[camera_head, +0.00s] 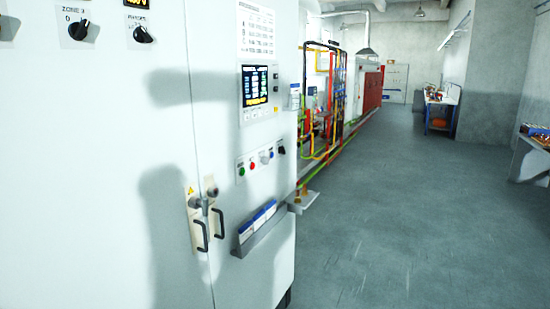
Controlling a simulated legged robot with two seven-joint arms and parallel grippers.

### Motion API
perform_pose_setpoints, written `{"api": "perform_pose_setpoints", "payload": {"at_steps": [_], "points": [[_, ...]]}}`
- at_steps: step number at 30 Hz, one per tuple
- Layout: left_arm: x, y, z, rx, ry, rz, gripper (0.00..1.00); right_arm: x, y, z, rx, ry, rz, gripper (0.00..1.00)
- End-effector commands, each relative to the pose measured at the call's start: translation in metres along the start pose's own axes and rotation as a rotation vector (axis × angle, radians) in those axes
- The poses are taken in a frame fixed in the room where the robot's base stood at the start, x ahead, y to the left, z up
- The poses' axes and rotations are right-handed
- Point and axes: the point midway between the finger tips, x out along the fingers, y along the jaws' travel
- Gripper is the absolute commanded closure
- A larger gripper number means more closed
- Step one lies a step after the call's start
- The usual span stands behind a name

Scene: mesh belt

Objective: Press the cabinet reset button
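A tall pale cabinet (130,120) fills the left side of the camera_head view, seen at an angle. On its right panel is a small button strip with a green button (241,171), a red button (252,165), a pale button (265,158) and a dark knob (281,149). The labels there are too small to read, so I cannot tell which one is the reset button. A lit screen (255,86) sits above the strip. Neither of my grippers is in view. Dark soft shadows fall across the cabinet doors.
Two dark door handles (202,236) and a document tray (262,235) stick out below the strip. Black rotary knobs (79,30) are at upper left. The grey floor (400,200) is open to the right. Workbenches (440,110) stand along the right wall.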

Motion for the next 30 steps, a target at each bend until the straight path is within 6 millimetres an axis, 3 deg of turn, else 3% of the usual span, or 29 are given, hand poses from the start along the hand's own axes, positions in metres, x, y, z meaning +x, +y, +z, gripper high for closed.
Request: {"api": "perform_pose_setpoints", "payload": {"at_steps": [1, 8, 30], "points": [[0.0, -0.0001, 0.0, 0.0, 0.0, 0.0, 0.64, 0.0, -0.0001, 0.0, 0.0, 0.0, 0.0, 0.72], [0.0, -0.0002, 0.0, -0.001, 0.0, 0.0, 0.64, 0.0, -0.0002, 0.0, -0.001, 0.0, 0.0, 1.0], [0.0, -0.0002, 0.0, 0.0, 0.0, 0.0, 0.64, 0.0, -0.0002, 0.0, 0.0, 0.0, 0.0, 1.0]]}}
